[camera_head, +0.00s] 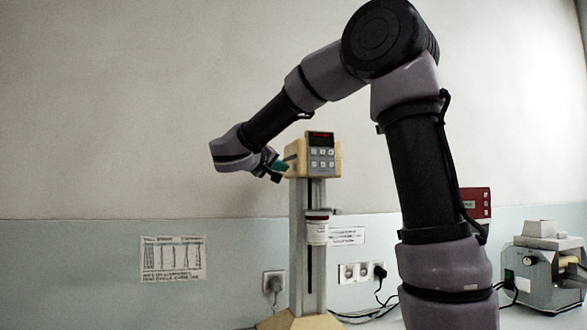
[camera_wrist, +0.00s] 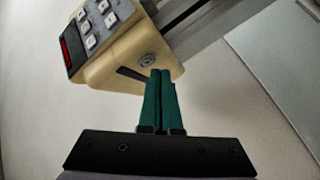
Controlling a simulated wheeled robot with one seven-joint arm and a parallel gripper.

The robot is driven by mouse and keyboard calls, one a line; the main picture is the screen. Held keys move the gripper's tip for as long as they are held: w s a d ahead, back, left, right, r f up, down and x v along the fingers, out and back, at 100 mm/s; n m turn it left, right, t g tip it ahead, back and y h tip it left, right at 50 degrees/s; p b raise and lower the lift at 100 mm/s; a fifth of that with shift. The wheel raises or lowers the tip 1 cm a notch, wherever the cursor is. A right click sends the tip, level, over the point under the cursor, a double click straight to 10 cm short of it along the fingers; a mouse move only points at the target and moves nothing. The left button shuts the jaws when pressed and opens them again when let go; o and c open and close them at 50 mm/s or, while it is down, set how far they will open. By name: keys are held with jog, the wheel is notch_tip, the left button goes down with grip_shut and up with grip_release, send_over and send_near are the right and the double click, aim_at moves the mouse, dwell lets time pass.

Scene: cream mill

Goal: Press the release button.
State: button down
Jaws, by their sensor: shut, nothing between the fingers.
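A cream-coloured machine head (camera_head: 298,149) with a red display and a keypad sits on top of a grey column. In the wrist view the same head (camera_wrist: 112,68) is tilted, and a small round grey part (camera_wrist: 148,60) shows on its side beside a dark slot; I cannot tell for certain that this is the release button. My gripper (camera_wrist: 160,72) is shut and empty, its green fingers together with their tips just below the round part. I cannot tell whether they touch it. In the head view my gripper (camera_head: 281,166) is at the left side of the machine head.
A white jar with a dark lid (camera_head: 317,229) is on the column below the head. Wall sockets (camera_head: 361,272) with cables are behind. A grey device (camera_head: 545,268) and a red box (camera_head: 476,202) are at right. The wall at left is clear apart from a printed sheet (camera_head: 173,258).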

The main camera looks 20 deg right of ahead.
jog(key=shift+d, duration=0.3)
jog(key=shift+d, duration=0.35)
dwell(0.4)
jog(key=shift+a, duration=0.75)
jog(key=a, duration=0.5)
dwell(0.5)
dwell(0.6)
